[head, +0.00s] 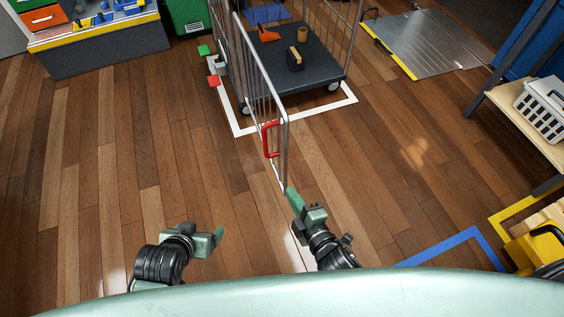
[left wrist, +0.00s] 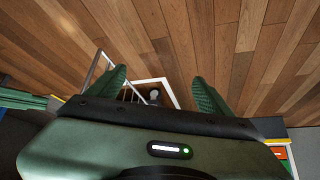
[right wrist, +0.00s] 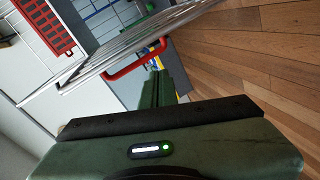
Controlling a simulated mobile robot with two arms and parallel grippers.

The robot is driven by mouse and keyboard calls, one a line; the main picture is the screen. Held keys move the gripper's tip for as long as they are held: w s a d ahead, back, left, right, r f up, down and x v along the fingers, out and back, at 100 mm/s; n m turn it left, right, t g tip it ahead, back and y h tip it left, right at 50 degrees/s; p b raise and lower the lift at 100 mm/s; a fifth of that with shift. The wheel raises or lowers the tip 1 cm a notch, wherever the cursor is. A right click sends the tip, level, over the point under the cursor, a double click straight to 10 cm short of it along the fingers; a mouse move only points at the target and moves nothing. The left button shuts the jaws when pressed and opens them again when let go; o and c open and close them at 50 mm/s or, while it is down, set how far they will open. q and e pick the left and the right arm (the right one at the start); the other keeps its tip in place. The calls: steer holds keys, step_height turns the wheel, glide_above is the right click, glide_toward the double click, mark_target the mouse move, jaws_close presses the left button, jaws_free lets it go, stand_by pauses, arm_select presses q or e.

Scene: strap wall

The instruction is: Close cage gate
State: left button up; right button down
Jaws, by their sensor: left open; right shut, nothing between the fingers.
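The wheeled cage (head: 325,72) stands at the top middle of the head view on a dark deck. Its barred gate (head: 262,90) stands swung open toward me, with a red handle (head: 270,139) near its free edge. In the right wrist view the gate bars (right wrist: 170,32) and red handle (right wrist: 136,62) are close ahead. My right gripper (head: 290,193) is shut and empty, its tips by the gate's free edge in the head view; I cannot tell whether they touch. My left gripper (head: 219,235) is open and empty over bare floor, left of the gate.
The deck carries a dark block (head: 295,62) and an orange item (head: 268,35). A white floor outline (head: 345,93) surrounds the cage. A metal ramp plate (head: 425,45) lies at the upper right. A shelf with a white basket (head: 543,108) is at the right. Floor left of the gate is clear.

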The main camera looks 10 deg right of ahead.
step_height(320, 180, up, 7)
steer(key=w+a+n+t+y+b, duration=0.2)
steer(key=n+b, duration=0.1)
steer(key=n, duration=0.1)
steer(key=b+x, duration=0.1)
steer(key=x, duration=0.9)
arm_select(q)
steer(key=w+d+r+t+h, duration=0.1)
steer(key=w+r+t, duration=0.3)
steer(key=r, duration=0.6)
steer(key=shift+d+r, duration=0.3)
steer(key=shift+r, duration=0.05)
arm_select(e)
steer(key=d, duration=0.2)
steer(key=d+r, duration=0.1)
steer(key=d, duration=0.1)
steer(key=shift+r, duration=0.1)
steer(key=shift+d, duration=0.2)
